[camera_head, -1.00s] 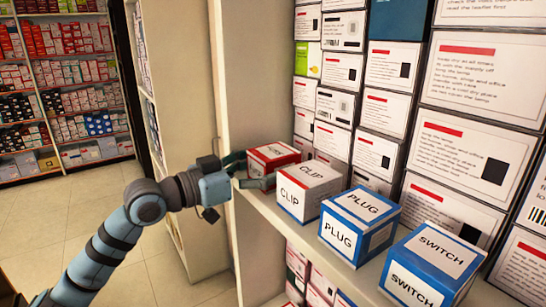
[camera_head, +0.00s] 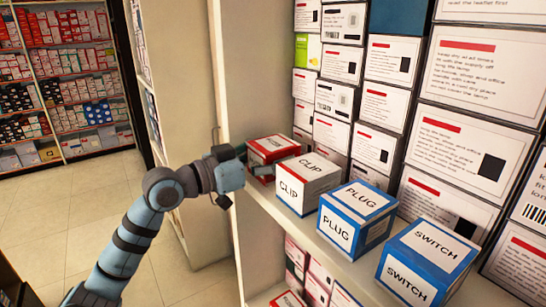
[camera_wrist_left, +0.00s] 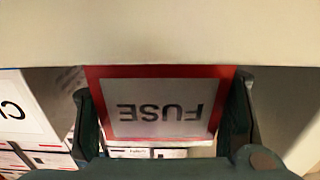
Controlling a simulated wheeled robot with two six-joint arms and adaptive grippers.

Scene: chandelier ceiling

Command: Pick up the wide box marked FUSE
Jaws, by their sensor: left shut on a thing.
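The red and white box marked FUSE (camera_head: 275,147) stands at the left end of the shelf in the head view, behind and left of the CLIP box (camera_head: 304,185). In the left wrist view the FUSE box (camera_wrist_left: 160,128) shows upside down, its white label edged in red. My left gripper (camera_head: 262,168) is shut on it, with one finger at each side of the box in the left wrist view (camera_wrist_left: 164,90). I cannot tell if the box is clear of the shelf. My right gripper is not in view.
The blue PLUG box (camera_head: 357,213) and blue SWITCH box (camera_head: 428,263) stand along the shelf to the right. Stacked white cartons (camera_head: 470,130) rise behind them. A pale upright panel (camera_head: 255,70) stands close by the FUSE box. Open floor (camera_head: 60,230) lies at left.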

